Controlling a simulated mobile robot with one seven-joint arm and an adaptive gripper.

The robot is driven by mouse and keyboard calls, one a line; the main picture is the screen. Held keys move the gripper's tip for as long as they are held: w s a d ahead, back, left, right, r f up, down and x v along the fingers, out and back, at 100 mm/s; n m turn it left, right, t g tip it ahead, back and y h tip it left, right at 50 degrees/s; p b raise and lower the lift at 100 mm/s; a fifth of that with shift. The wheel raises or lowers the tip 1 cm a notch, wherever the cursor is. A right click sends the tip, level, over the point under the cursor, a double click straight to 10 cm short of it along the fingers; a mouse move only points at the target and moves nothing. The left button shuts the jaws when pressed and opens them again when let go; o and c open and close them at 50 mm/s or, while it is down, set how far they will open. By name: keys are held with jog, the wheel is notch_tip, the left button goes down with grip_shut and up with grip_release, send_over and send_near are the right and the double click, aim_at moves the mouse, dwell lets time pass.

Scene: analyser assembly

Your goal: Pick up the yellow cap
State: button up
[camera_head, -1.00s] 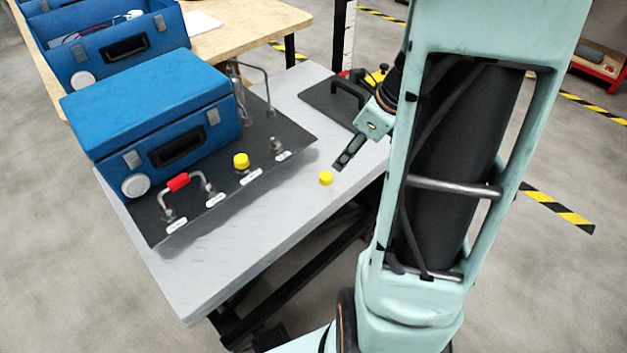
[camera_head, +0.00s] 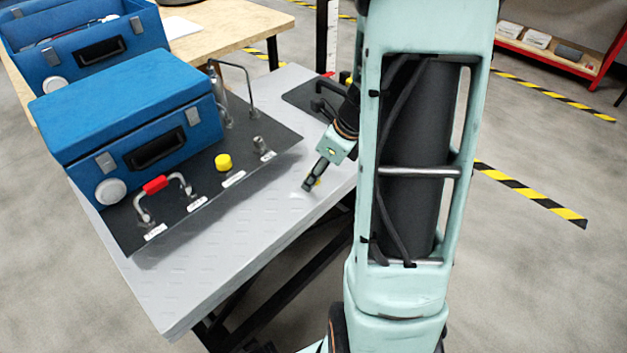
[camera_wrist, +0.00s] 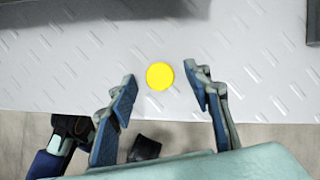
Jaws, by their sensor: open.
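A round yellow cap (camera_wrist: 160,76) lies on the grey ridged table top. In the wrist view it shows between the tips of my open gripper (camera_wrist: 159,74), with a gap on each side. In the head view my gripper (camera_head: 310,184) is low over the table near its front edge, and the loose cap (camera_head: 318,182) is mostly hidden behind it. A second yellow cap (camera_head: 223,162) sits on the dark plate, left of my gripper. I cannot tell the exact height of the fingers above the table.
A blue case (camera_head: 135,115) stands on the dark plate (camera_head: 215,190), with a red-gripped handle (camera_head: 155,184) and metal fittings (camera_head: 262,147) along the front. A black plate with a handle (camera_head: 300,93) lies behind my gripper. The table's front strip (camera_head: 215,245) is clear.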

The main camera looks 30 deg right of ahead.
jog(key=shift+c, duration=0.6)
jog(key=c, duration=0.7)
jog(key=shift+r, duration=0.15)
